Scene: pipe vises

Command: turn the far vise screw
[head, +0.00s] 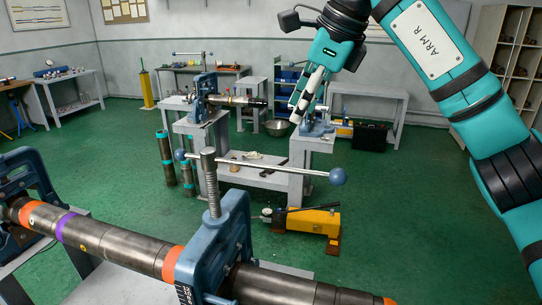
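A blue vise (204,88) stands on the grey stand at the middle back and holds a dark pipe; its thin T-handle screw (190,54) rises above it. A large blue vise (216,245) in the foreground grips a long steel pipe (115,243). Its upright threaded screw (211,185) carries a crossbar with blue ball ends (338,177). Another blue vise (25,180) is cut off at the left edge. My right gripper (296,112) points down in the air, above and behind the crossbar in the picture, with nothing visible in it. Its finger gap is unclear. My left gripper is out of view.
A yellow hand pump (307,221) sits on the green floor. A smaller blue vise (316,124) stands on the stand's right side, partly behind my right gripper. A grey bucket (278,128) and dark upright pipes (166,158) are nearby. Green floor is clear at left.

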